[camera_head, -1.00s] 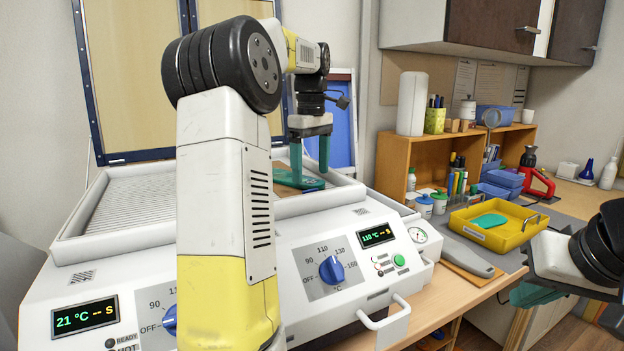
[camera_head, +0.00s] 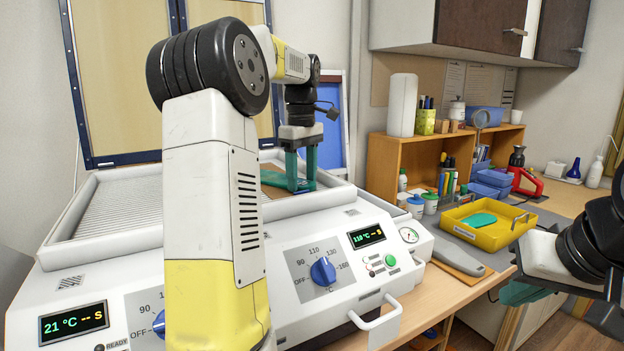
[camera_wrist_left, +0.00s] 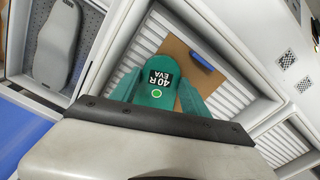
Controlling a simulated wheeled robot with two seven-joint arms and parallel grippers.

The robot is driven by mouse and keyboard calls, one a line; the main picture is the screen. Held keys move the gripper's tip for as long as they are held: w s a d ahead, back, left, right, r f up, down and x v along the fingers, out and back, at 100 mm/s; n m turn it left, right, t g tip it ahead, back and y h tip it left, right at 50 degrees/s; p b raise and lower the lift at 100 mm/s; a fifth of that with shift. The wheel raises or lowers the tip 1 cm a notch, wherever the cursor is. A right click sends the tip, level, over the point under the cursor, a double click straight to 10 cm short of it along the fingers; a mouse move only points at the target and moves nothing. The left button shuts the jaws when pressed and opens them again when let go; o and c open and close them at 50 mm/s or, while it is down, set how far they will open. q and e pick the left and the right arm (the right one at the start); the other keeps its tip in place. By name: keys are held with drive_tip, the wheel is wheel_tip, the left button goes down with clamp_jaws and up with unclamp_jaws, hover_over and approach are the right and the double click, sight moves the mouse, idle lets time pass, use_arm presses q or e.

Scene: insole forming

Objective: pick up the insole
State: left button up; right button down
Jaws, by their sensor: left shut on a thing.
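The insole (camera_wrist_left: 165,62) is a green sole-shaped piece with a black label reading "40 R EVA" and a ringed green dot. It lies over a brown board (camera_wrist_left: 200,62) in the heater tray. In the head view the insole (camera_head: 276,180) is partly hidden by my left arm. My left gripper (camera_head: 301,180) points down into the tray, its green fingers shut on the insole's sides; it also shows in the wrist view (camera_wrist_left: 158,95). My right gripper (camera_head: 524,292) hangs at the lower right, its finger gap unclear.
The white heater (camera_head: 345,265) has raised tray rims, dials, displays and a front handle (camera_head: 380,325). A yellow tray (camera_head: 505,229) holding a green piece (camera_head: 478,220) stands right, near a grey sole-shaped thing (camera_head: 455,258). A wooden shelf (camera_head: 395,165) stands behind.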

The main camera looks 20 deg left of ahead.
use_arm(q)
drive_tip(key=shift+r, duration=0.15)
drive_tip(key=shift+r, duration=0.55)
drive_tip(key=shift+s+d+r, duration=0.15)
drive_tip(key=shift+s+r, duration=0.05)
drive_tip(key=shift+r, duration=0.4)
drive_tip(key=shift+s+d+r, duration=0.1)
drive_tip(key=shift+s+r, duration=0.05)
drive_tip(key=shift+r, duration=0.4)
drive_tip(key=s+d, duration=0.2)
drive_tip(key=s, duration=0.2)
drive_tip(key=s+d+r, duration=0.1)
drive_tip(key=s+d, duration=0.1)
drive_tip(key=s, duration=0.3)
drive_tip(key=s+d, duration=0.3)
drive_tip(key=s, duration=0.1)
drive_tip(key=shift+s+r, duration=0.15)
drive_tip(key=shift+s, duration=0.1)
drive_tip(key=shift+w, duration=0.1)
